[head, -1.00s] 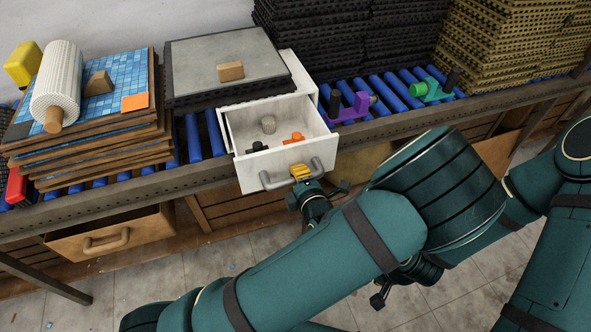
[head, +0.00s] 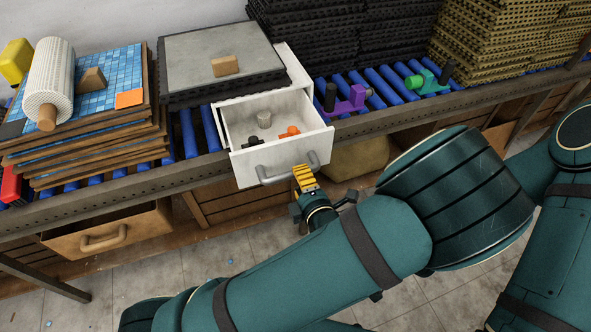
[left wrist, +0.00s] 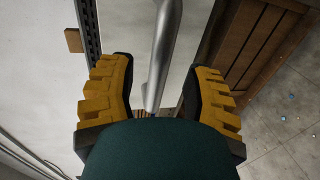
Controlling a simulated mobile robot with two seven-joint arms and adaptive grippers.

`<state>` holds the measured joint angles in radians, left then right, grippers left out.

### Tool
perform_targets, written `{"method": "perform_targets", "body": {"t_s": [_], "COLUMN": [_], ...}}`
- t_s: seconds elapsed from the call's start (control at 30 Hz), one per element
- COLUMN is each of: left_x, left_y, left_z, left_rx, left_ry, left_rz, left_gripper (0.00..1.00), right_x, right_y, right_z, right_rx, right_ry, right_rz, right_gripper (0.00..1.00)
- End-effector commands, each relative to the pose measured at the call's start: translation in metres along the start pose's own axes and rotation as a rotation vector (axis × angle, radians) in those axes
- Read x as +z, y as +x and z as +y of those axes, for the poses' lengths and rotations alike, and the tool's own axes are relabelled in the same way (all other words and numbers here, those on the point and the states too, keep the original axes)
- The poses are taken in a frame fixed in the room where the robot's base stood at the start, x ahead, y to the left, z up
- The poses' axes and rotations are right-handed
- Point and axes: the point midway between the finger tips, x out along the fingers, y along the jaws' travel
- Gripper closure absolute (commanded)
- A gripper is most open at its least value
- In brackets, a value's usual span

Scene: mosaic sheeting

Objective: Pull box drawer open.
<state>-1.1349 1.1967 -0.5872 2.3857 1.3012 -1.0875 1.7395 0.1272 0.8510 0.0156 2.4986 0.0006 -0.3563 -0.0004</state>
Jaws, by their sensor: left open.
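The white box drawer (head: 250,165) stands pulled out from its white box (head: 293,66) in the head view. Inside it lie a grey cylinder, a black piece and an orange piece. Its grey bar handle (head: 262,178) is on the front face. My left gripper (head: 304,178) is open at the right end of the handle. In the left wrist view the handle (left wrist: 162,55) runs between the two spread yellow finger pads of the left gripper (left wrist: 158,90), with a gap on both sides. My right gripper is not seen.
A grey slab (head: 215,52) with a wooden block sits behind the drawer. Tile boards (head: 105,130) are stacked to the left. A purple clamp (head: 350,104) and a green one (head: 428,84) stand on blue rollers to the right. A lower wooden drawer (head: 105,238) hangs open.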

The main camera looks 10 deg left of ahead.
Motion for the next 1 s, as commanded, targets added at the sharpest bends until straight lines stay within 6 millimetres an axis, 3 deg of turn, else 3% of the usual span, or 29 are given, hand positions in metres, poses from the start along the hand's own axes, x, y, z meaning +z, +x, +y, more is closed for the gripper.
{"method": "perform_targets", "body": {"t_s": [0.2,0.4,1.0], "left_x": [0.001,0.001,0.000], "left_y": [-0.042,-0.061,-0.064], "left_z": [0.000,0.000,0.000], "left_rx": [0.000,0.000,0.000], "left_ry": [-0.001,0.000,0.000], "left_rz": [-0.004,-0.002,0.000], "left_gripper": [0.50,0.50,0.50], "right_x": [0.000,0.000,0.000], "right_y": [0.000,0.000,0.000], "right_z": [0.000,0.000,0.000], "right_rx": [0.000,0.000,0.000], "right_ry": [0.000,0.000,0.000], "right_rz": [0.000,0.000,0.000], "right_gripper": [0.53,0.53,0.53]}}
